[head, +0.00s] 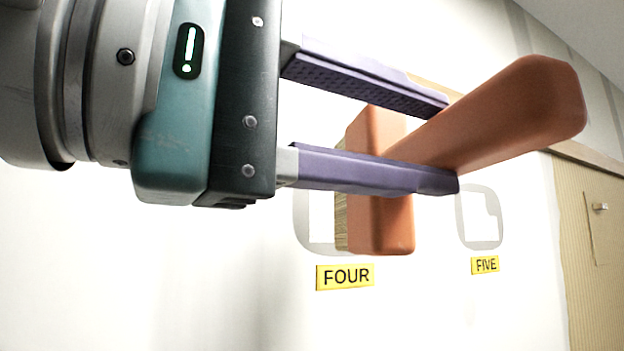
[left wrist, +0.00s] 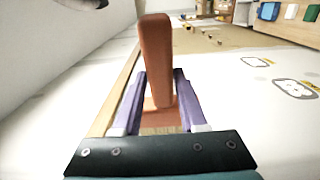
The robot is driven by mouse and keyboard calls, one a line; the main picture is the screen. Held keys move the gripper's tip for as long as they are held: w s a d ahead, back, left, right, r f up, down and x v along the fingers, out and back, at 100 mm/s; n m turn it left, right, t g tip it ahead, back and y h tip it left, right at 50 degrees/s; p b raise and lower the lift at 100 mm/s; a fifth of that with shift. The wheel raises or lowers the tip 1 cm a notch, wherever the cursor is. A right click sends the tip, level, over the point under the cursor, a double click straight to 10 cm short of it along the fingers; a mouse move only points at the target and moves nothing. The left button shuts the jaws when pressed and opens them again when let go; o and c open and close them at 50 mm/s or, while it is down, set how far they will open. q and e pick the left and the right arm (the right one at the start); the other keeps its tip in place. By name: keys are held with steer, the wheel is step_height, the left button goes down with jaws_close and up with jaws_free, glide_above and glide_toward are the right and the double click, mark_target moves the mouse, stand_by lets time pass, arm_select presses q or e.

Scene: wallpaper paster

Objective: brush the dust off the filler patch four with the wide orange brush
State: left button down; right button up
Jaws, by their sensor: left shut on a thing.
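My left gripper (head: 425,145) comes in from the left in the head view, its purple fingers shut on the handle of the wide orange brush (head: 515,105). The brush's block and pale bristles are turned toward the wall, in front of filler patch four (head: 316,228). The brush hides most of that patch; whether the bristles touch it I cannot tell. A yellow FOUR label (head: 345,276) is below it. In the left wrist view the brush (left wrist: 157,60) stands up between the fingers. My right gripper is not in view.
Filler patch five (head: 480,217), a grey patch with a white middle, is to the right, above a yellow FIVE label (head: 485,265). A tan panel (head: 585,270) with a small knob is at the far right. The white wall below the labels is clear.

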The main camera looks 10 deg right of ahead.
arm_select(q)
steer(key=shift+s+f+b, duration=0.15)
steer(key=shift+b, duration=0.35)
steer(key=shift+w+a+b, duration=0.1)
steer(key=shift+w+b, duration=0.1)
steer(key=shift+b, duration=0.15)
steer(key=w+a+b, duration=0.2)
steer(key=w+b, duration=0.1)
steer(key=w, duration=0.2)
steer(key=shift+w+r, duration=0.2)
steer(key=shift+w, duration=0.2)
steer(key=shift+w+a, duration=0.25)
steer(key=shift+w, duration=0.35)
steer(key=shift+w+a, duration=0.25)
steer(key=shift+w, duration=0.3)
stand_by(1.3)
